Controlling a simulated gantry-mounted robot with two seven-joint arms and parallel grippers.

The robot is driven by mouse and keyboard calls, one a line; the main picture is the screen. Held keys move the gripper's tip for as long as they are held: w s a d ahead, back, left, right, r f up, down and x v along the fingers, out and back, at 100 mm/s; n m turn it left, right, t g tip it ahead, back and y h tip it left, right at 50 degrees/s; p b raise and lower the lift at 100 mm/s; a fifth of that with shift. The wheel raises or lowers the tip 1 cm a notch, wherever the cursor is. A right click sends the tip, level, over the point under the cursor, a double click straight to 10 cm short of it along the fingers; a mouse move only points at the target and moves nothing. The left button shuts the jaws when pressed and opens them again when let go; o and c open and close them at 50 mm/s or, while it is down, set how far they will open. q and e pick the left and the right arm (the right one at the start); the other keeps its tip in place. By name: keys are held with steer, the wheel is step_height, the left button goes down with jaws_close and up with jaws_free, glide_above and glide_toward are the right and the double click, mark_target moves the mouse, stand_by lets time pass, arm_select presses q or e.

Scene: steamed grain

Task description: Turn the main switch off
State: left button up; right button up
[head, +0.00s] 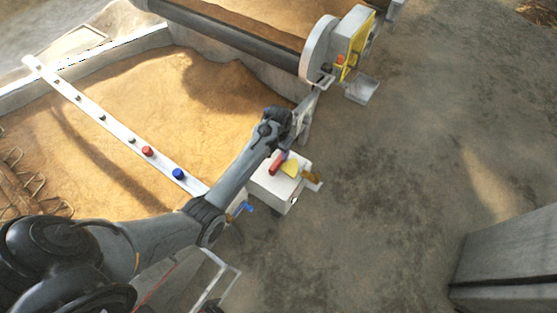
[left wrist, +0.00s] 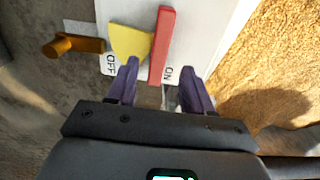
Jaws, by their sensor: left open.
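The main switch is a white box (head: 268,187) just right of the grain bed in the head view. Its red lever (head: 277,163) stands beside a yellow piece (head: 291,167). In the left wrist view, the red lever (left wrist: 163,42) points toward the ON label (left wrist: 169,74), and the OFF label (left wrist: 110,64) is to the left by the yellow piece (left wrist: 132,42). My left gripper (left wrist: 160,72) is open, its purple fingers on either side of the lever's lower end. I cannot tell whether they touch it. My right gripper is out of view.
A brown handle (left wrist: 75,45) sticks out from the box's side. A white rail with a red knob (head: 147,151) and a blue knob (head: 178,173) crosses the grain. A conveyor drum (head: 318,50) stands behind. The concrete floor on the right is clear up to a grey block (head: 510,255).

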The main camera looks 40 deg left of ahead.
mark_target(278, 160)
arm_select(q)
step_height(278, 160, down, 7)
steer(key=shift+f+b, duration=0.2)
steer(key=shift+b, duration=0.7)
jaws_close()
